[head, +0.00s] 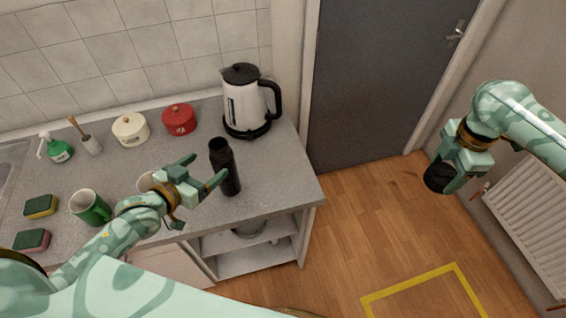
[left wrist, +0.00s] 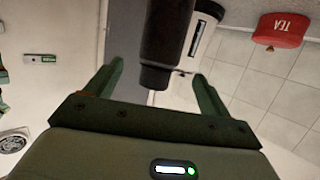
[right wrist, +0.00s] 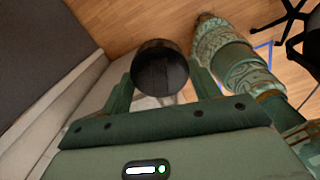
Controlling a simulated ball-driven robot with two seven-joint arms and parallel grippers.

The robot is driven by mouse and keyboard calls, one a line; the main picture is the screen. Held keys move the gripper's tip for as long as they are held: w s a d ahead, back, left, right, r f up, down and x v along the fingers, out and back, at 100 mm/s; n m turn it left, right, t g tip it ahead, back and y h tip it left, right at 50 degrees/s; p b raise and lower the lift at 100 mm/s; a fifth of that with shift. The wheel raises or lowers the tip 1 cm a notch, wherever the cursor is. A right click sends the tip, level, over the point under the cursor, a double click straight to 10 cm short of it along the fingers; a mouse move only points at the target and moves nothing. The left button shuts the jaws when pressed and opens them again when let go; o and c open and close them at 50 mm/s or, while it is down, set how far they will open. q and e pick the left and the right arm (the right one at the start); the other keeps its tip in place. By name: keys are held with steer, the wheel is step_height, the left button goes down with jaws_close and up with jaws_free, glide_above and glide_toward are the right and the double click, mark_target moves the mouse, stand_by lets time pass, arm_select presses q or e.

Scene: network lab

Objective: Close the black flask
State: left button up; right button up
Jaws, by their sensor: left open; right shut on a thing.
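The black flask (head: 225,172) stands upright on the grey counter, near its right front edge. Its narrower neck shows no separate lid on it. My left gripper (head: 207,169) is open, with its fingers reaching toward the flask's body. In the left wrist view the flask (left wrist: 168,40) appears, inverted, between the open fingers, not gripped. My right gripper (head: 456,182) is shut on a black round lid (head: 438,178), held out over the floor at the right. The lid also shows between the fingers in the right wrist view (right wrist: 160,68).
A white kettle (head: 245,105) stands behind the flask. A red tea pot (head: 179,119), a cream pot (head: 130,129), a green mug (head: 91,207) and sponges (head: 41,206) are on the counter at left. A radiator (head: 530,215) is near my right arm. The floor between is clear.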

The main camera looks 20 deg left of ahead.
mark_target(215, 161)
arm_select(q)
steer(key=shift+x, duration=1.05)
arm_select(e)
steer(key=shift+f, duration=0.1)
arm_select(q)
steer(key=x, duration=0.5)
steer(key=shift+d+f+b, duration=0.1)
steer(key=shift+f+b, duration=0.2)
steer(key=shift+f, duration=0.1)
arm_select(e)
steer(key=shift+f, duration=0.3)
arm_select(q)
steer(key=shift+s, duration=0.1)
jaws_close()
steer(key=shift+r, duration=0.2)
